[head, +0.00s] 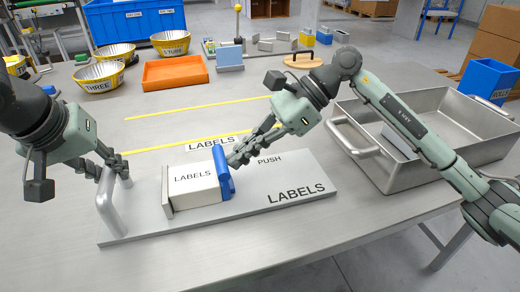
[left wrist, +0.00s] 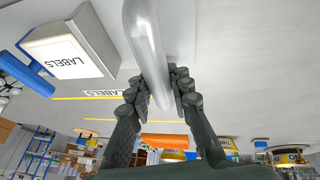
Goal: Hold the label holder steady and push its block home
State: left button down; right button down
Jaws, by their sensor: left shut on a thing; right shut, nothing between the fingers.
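The label holder is a grey base plate (head: 285,205) marked LABELS and PUSH, with a metal handle (head: 108,208) at its left end. A white block (head: 193,187) marked LABELS sits on it against a grey upright at its left, with a blue plate (head: 222,172) at its right end. My left gripper (head: 122,172) is shut on the handle; the left wrist view shows the handle bar (left wrist: 148,45) between the fingers. My right gripper (head: 235,160) is shut and empty, its fingertips at the right face of the blue plate. I cannot tell whether they touch it.
A large metal tray (head: 365,150) stands at the right. Behind are an orange tray (head: 175,73), yellow-banded bowls (head: 100,75) and a blue crate (head: 150,20). Yellow lines mark the table behind the holder. The table front is clear.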

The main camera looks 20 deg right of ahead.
pick_arm(q)
jog(key=shift+s+d, duration=0.2)
jog(key=shift+d, duration=0.2)
pick_arm(e)
jog(key=shift+a+r, duration=0.2)
jog(key=shift+a, duration=0.1)
jog(key=shift+s+d, duration=0.1)
jog(key=shift+d, duration=0.1)
jog(key=d, duration=0.2)
jog(key=d+f, duration=0.1)
jog(key=d, duration=0.1)
jog(key=shift+d+f, duration=0.1)
jog(key=shift+d, duration=0.1)
pick_arm(q)
jog(key=shift+w+a+r, duration=0.1)
jog(key=shift+w+a, duration=0.05)
jog(key=shift+a, duration=0.1)
pick_arm(e)
jog(key=v, duration=0.9)
jog(key=shift+d+r, duration=0.25)
jog(key=shift+r, duration=0.05)
